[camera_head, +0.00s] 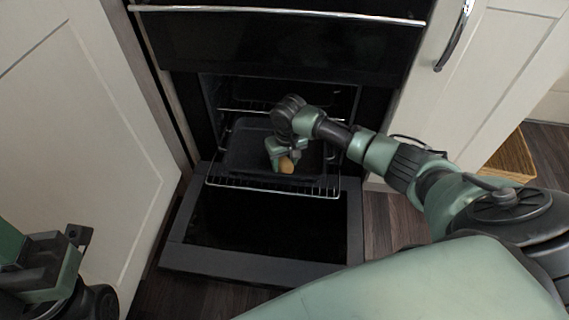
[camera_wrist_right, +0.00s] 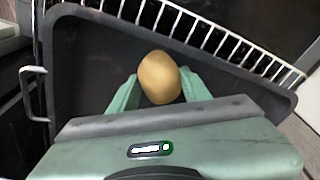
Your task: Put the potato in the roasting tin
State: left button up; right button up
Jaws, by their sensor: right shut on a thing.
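The potato (camera_head: 287,165) is light brown and sits between the fingers of my right gripper (camera_head: 284,158), which is shut on it. The potato also shows in the right wrist view (camera_wrist_right: 159,78), with a green finger on either side. The dark roasting tin (camera_head: 240,160) rests on the wire rack in the open oven. The potato is over the tin's inside, near its front; I cannot tell whether it touches the tin's floor. The tin's floor and rim also show in the right wrist view (camera_wrist_right: 85,60). My left gripper (camera_head: 72,238) is at the lower left, away from the oven; its fingers are not clear.
The wire rack (camera_head: 270,188) juts forward over the lowered oven door (camera_head: 265,225). White cupboard fronts stand at the left (camera_head: 80,110) and right (camera_head: 490,90). A wooden box (camera_head: 512,158) is on the floor at the right.

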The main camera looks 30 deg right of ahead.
jog(key=o, duration=1.5)
jog(key=shift+f, duration=0.1)
